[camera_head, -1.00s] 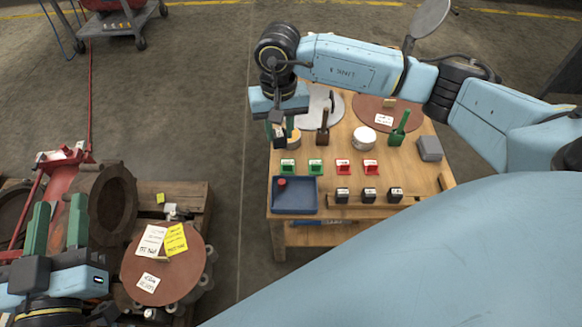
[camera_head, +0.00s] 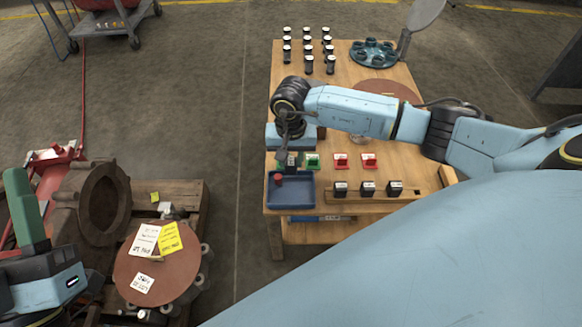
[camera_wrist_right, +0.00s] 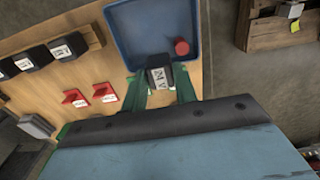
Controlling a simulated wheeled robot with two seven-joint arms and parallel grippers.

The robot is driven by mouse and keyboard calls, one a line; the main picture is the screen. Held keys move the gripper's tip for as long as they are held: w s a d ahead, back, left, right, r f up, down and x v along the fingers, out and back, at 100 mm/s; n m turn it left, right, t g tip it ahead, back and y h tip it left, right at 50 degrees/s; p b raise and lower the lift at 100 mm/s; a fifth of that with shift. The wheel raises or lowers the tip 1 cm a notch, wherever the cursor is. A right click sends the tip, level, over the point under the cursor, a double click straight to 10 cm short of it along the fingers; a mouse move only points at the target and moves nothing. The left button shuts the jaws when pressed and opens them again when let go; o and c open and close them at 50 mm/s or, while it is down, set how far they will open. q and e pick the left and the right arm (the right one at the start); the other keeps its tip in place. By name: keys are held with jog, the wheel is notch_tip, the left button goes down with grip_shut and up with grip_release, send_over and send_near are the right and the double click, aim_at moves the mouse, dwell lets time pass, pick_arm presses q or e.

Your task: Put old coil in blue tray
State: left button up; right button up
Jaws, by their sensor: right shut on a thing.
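My right gripper (camera_head: 290,162) is shut on a black coil with a white "24 V" label, at the back edge of the blue tray (camera_head: 304,196). In the right wrist view the coil (camera_wrist_right: 160,76) sits between the green fingers and overlaps the rim of the blue tray (camera_wrist_right: 150,30). I cannot tell its height above the tray. A small red-topped piece (camera_head: 277,179) is in the tray, also seen in the right wrist view (camera_wrist_right: 181,47). My left gripper (camera_head: 25,210) is at the left edge, partly cut off; only one green finger shows clearly.
Black labelled blocks (camera_head: 368,189) stand on a wooden strip right of the tray. Several black-and-white cylinders (camera_head: 309,64) fill the far table end. A pallet with a brown round cover (camera_head: 180,265) is at the left.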

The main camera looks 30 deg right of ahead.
aim_at(291, 162)
notch_tip(291, 162, down, 3)
jog(key=shift+r+b, duration=0.15)
jog(key=shift+b, duration=0.4)
pick_arm(q)
jog(key=shift+s+a+r+t+h, duration=0.15)
jog(key=shift+s+r+t, duration=0.15)
jog(key=shift+s+t, duration=0.25)
jog(key=shift+s+a+r+t+h, duration=0.15)
jog(key=shift+s+r+t, duration=0.2)
jog(key=shift+t, duration=0.3)
pick_arm(e)
jog(key=shift+f, duration=0.4)
pick_arm(q)
jog(key=shift+s+f, duration=0.1)
jog(key=shift+s, duration=0.05)
pick_arm(e)
jog(key=shift+f, duration=0.1)
